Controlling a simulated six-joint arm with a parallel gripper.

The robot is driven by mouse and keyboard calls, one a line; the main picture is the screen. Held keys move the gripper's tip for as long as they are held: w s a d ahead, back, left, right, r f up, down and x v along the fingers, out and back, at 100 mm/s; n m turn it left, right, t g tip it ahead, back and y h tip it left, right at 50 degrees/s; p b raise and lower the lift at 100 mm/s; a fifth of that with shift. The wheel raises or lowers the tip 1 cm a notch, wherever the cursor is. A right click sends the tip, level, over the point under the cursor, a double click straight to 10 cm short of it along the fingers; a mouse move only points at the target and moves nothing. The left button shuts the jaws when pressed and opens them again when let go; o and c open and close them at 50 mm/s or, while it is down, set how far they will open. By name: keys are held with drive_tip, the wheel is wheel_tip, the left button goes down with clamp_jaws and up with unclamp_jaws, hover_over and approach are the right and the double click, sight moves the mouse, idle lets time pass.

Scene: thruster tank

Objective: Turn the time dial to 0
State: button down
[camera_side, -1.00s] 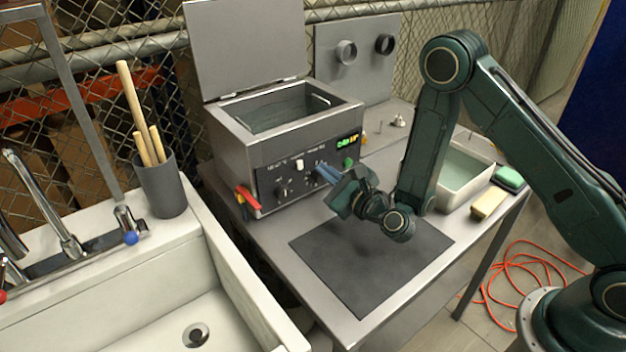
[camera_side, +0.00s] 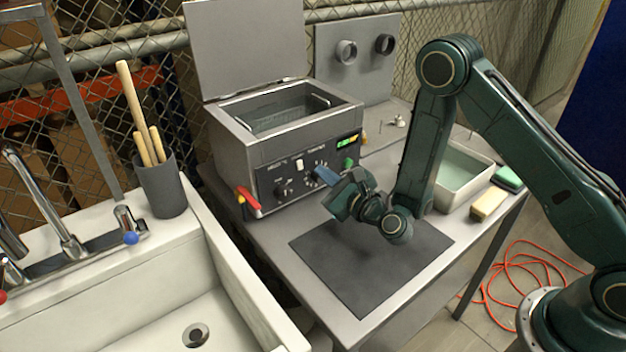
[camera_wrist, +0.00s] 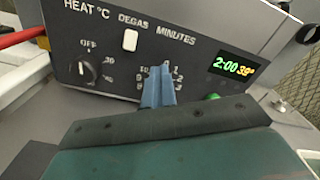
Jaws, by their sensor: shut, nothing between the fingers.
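The tank (camera_side: 285,140) stands on the bench with its lid raised. Its front panel carries a heat dial (camera_wrist: 87,70) on the left, a white degas switch (camera_wrist: 130,40) and a minutes dial scale (camera_wrist: 172,72) on the right. The minutes knob itself is hidden behind my fingers. My gripper (camera_wrist: 158,80) has its blue fingers shut together, with the tips over the lower middle of the minutes scale. It also shows at the panel in the side view (camera_side: 322,174). I cannot tell whether the tips touch the knob. The display (camera_wrist: 233,66) reads 2:00 in green and 39° in yellow.
A green button (camera_side: 349,162) sits right of the minutes dial. A dark mat (camera_side: 370,265) lies clear in front. A white tray (camera_side: 462,175) stands at the right.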

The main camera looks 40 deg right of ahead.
drive_tip(key=shift+a+f, duration=0.4)
drive_tip(key=shift+a, duration=0.2)
drive_tip(key=shift+a+r, duration=0.1)
drive_tip(key=shift+r, duration=0.05)
drive_tip(key=shift+a+r, duration=0.15)
drive_tip(key=shift+a, duration=0.05)
idle(0.4)
drive_tip(key=shift+s, duration=3)
drive_tip(key=shift+r, duration=0.1)
